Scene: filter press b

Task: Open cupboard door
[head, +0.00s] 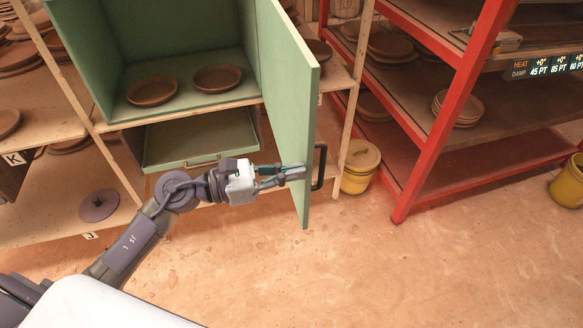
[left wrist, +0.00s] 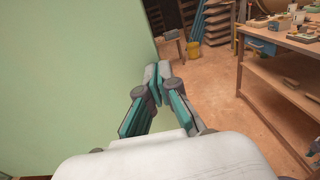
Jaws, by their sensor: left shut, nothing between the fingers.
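The green cupboard (head: 186,45) stands open in the head view, with two brown clay plates inside. Its green door (head: 290,110) is swung out wide toward me, hinged on the right side, with a dark handle (head: 320,167) on its right-hand face near the free edge. My left gripper (head: 300,172) is shut and empty, on the inner side of the door near its lower free edge. In the left wrist view the door's green face (left wrist: 70,70) fills the left, beside the shut fingers (left wrist: 158,75). Whether the fingers touch the door is unclear.
A green drawer or tray (head: 200,140) sits below the cupboard. Wooden shelves with clay plates are around it. A red rack (head: 450,110) and a yellow bucket (head: 360,167) stand right of the door. The floor in front is clear. A workbench (left wrist: 285,70) shows in the left wrist view.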

